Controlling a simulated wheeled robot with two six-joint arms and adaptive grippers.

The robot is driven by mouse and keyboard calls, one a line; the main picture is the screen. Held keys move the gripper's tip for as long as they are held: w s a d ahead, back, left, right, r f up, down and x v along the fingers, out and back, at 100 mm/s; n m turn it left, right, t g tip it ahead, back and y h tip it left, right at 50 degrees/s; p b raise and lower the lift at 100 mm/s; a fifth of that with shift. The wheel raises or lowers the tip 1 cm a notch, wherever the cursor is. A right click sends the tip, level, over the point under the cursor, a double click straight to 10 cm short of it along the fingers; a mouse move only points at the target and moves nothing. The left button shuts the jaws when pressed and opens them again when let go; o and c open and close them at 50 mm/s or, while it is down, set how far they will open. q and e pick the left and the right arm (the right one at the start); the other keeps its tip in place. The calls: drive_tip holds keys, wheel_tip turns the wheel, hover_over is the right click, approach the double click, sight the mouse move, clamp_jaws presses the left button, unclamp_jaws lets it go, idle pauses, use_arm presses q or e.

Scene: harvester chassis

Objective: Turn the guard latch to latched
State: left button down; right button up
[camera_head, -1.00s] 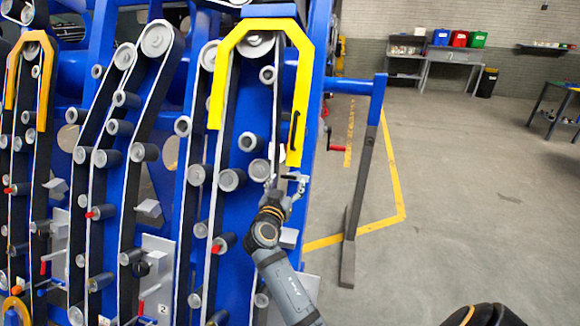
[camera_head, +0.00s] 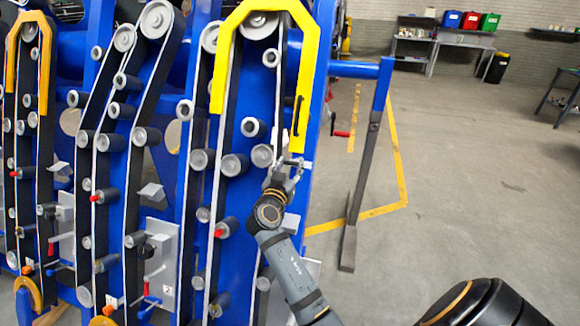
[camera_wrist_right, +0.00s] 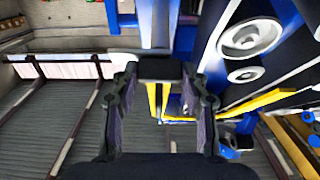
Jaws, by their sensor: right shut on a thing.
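The yellow guard (camera_head: 307,75) arches over the belt at the top of the blue chassis, with a black handle on its right leg. The guard latch (camera_head: 297,162) is a small, light grey part just below that leg's lower end. My right gripper (camera_head: 285,168) is at the latch and shut on it, partly hiding it. In the right wrist view a dark block (camera_wrist_right: 160,68) sits between the two fingertips; I take it for the latch's grip. The latch's exact angle is too small to tell. My left gripper is not in view.
Belts and rollers (camera_head: 235,165) lie close to the left of my right gripper. A blue bar on a grey post (camera_head: 360,185) stands to the right. Open floor (camera_head: 470,200) lies beyond it, with benches and coloured bins (camera_head: 470,20) at the back.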

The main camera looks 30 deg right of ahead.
drive_tip(key=shift+n, duration=0.5)
drive_tip(key=n+p, duration=0.1)
drive_tip(key=n+t+y, duration=0.1)
drive_tip(key=n+y+p, duration=0.1)
drive_tip(key=shift+s+d+r+n+t+p, duration=0.15)
drive_tip(key=shift+r+n+t+p, duration=0.1)
drive_tip(key=shift+n+t+p, duration=0.15)
drive_tip(key=n+y+p, duration=0.2)
drive_tip(key=n+p, duration=0.1)
drive_tip(key=p, duration=0.1)
drive_tip(key=n+y+p, duration=0.2)
drive_tip(key=n+p, duration=0.2)
drive_tip(key=n+y+p, duration=0.2)
drive_tip(key=n+p, duration=0.2)
drive_tip(key=shift+d+r, duration=0.15)
drive_tip(key=shift+r, duration=0.1)
drive_tip(key=shift+f+n+y, duration=0.15)
drive_tip(key=shift+n+y, duration=0.15)
drive_tip(key=shift+n, duration=0.7)
drive_tip(key=shift+d+n+g+y+p, duration=0.1)
drive_tip(key=shift+n+g+y+p, duration=0.4)
drive_tip(key=shift+n, duration=1.3)
